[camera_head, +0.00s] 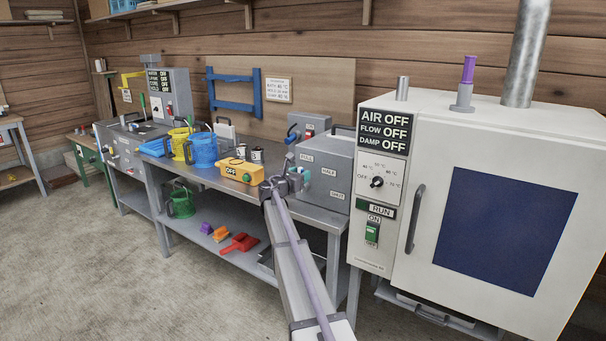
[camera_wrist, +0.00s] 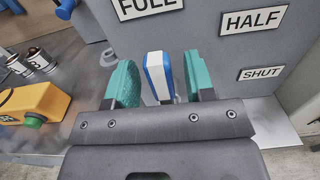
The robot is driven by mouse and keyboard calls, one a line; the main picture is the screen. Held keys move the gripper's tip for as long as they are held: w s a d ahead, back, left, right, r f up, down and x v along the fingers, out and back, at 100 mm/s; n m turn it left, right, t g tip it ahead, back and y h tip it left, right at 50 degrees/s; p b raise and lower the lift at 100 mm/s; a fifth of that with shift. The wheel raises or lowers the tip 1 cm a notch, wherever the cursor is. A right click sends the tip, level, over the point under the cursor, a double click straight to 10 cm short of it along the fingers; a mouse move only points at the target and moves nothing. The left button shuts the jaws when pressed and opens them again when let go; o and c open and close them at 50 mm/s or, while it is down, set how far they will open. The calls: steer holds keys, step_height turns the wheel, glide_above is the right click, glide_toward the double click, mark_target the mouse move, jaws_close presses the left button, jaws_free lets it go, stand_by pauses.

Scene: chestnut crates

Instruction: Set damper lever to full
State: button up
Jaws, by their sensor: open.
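The damper box (camera_head: 325,160) is a grey housing at the right end of the bench. Its face carries FULL, HALF and SHUT labels, with the HALF label (camera_wrist: 253,20) and the SHUT label (camera_wrist: 262,73) clear in the wrist view. A blue and white lever handle (camera_wrist: 158,76) stands in front of this face. My gripper (camera_wrist: 161,82) is open, with one teal finger on each side of the handle and visible gaps between. In the head view my gripper (camera_head: 300,178) is at the box's front left and covers the lever. I cannot tell which label the lever points to.
A white cabinet (camera_head: 400,215) stands on the right; its display (camera_head: 384,132) reads AIR OFF, FLOW OFF, DAMP OFF. A yellow box (camera_head: 242,170), a blue jug (camera_head: 202,150) and small dark canisters (camera_head: 257,155) stand on the bench left of my gripper.

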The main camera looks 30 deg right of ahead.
steer(key=v, duration=0.8)
steer(key=shift+a, duration=0.25)
